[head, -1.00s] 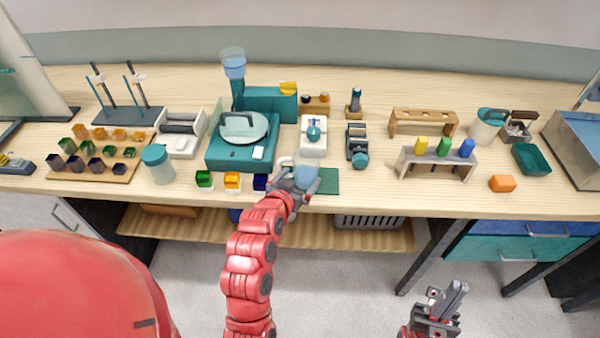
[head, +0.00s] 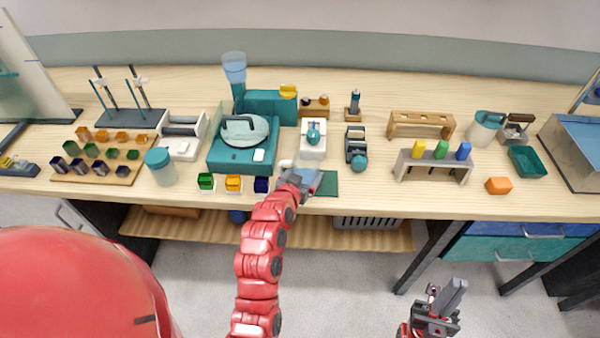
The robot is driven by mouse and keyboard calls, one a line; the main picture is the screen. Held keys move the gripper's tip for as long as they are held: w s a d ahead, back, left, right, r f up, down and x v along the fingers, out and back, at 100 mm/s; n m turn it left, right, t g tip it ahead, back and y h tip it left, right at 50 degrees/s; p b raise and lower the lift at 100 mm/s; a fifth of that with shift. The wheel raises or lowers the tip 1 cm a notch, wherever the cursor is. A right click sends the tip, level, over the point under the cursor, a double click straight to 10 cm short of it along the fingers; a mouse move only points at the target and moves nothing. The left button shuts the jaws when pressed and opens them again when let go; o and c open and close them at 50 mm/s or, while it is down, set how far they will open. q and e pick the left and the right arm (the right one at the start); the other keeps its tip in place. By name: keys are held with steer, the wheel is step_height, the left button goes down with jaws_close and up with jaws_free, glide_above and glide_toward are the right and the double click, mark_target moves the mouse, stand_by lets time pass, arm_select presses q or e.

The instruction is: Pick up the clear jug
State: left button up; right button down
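The clear jug (head: 309,168), see-through and pale, is at the front of the bench, by the dark green mat (head: 329,184). My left gripper (head: 304,180) is at the jug, low over the bench's front edge. Its fingers overlap the jug and blur into it, so I cannot tell whether they grip it. The jug's lower part is hidden by the gripper. My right gripper (head: 452,296) is in front of the bench over the floor, away from the jug, with its fingers together and empty.
Green, yellow and dark blue cubes (head: 233,182) stand left of the jug. Behind it are a white device (head: 313,149) and a teal turntable-like machine (head: 228,163).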

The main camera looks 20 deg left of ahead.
mark_target(305, 173)
arm_select(q)
steer(key=c, duration=0.4)
steer(key=shift+r+b, duration=0.5)
steer(key=shift+r, duration=0.2)
steer(key=shift+s+d+r+b, duration=0.15)
steer(key=shift+d+r+b, duration=0.1)
steer(key=shift+r, duration=0.25)
steer(key=shift+s+d+r+b, duration=0.15)
steer(key=shift+d+r+b, duration=0.1)
steer(key=shift+r, duration=0.2)
steer(key=s+d, duration=0.2)
steer(key=shift+s+d+r+b, duration=0.15)
steer(key=shift+s+d+b, duration=0.15)
steer(key=shift+s+b, duration=0.1)
steer(key=s+d+r+p, duration=0.1)
steer(key=s+d+p, duration=0.5)
steer(key=s+d, duration=0.1)
steer(key=shift+s+d+r, duration=0.15)
steer(key=shift+s+d, duration=0.15)
steer(key=shift+s, duration=0.2)
